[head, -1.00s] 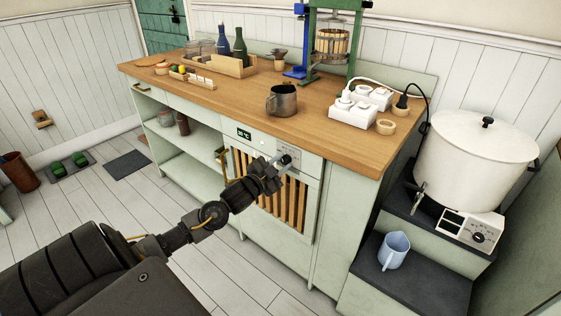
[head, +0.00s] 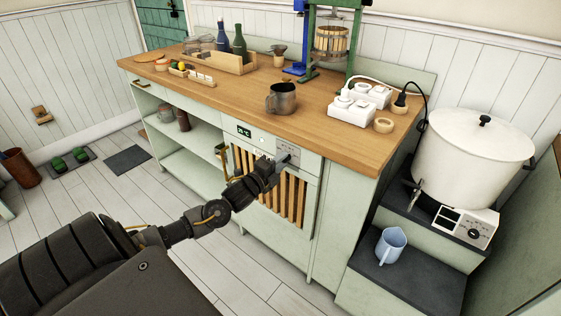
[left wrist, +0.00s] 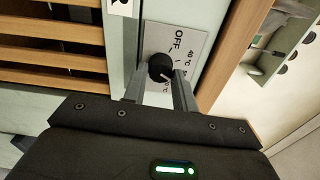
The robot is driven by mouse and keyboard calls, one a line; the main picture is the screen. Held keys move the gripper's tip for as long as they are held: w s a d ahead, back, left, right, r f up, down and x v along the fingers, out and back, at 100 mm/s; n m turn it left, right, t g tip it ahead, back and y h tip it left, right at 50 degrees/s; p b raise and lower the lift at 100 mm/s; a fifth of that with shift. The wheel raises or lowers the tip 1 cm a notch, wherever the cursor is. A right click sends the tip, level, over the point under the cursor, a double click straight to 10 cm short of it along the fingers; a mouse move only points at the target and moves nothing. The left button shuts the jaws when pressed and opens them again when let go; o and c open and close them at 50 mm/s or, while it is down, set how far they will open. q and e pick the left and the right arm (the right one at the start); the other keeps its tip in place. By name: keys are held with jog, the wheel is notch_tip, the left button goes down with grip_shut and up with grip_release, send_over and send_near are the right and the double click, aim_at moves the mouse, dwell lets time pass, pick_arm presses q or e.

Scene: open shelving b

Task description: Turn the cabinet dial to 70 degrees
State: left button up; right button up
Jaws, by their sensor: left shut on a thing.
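The cabinet dial (left wrist: 160,67) is a round black knob with a white pointer mark. It sits on a pale printed plate (left wrist: 177,45) with "OFF" and temperature marks, which also shows on the cabinet front in the head view (head: 289,148). My left gripper (left wrist: 160,76) is shut on the dial, with one finger on each side of it. In the head view my left gripper (head: 285,160) reaches the plate and hides the dial. My right gripper is not in view.
Wooden slats (head: 270,191) are just below the dial. The wooden countertop (head: 225,98) overhangs above it and holds a metal mug (head: 283,99), bottles and white sockets.

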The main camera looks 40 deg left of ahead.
pick_arm(q)
jog(key=m, duration=0.8)
jog(key=shift+f+p, duration=0.2)
jog(key=shift+p, duration=0.2)
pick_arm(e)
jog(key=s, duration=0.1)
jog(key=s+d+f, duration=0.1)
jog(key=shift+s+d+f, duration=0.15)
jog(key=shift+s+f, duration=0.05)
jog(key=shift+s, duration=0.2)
pick_arm(q)
jog(key=shift+m, duration=0.3)
jog(key=o, duration=1)
jog(key=shift+c, duration=0.2)
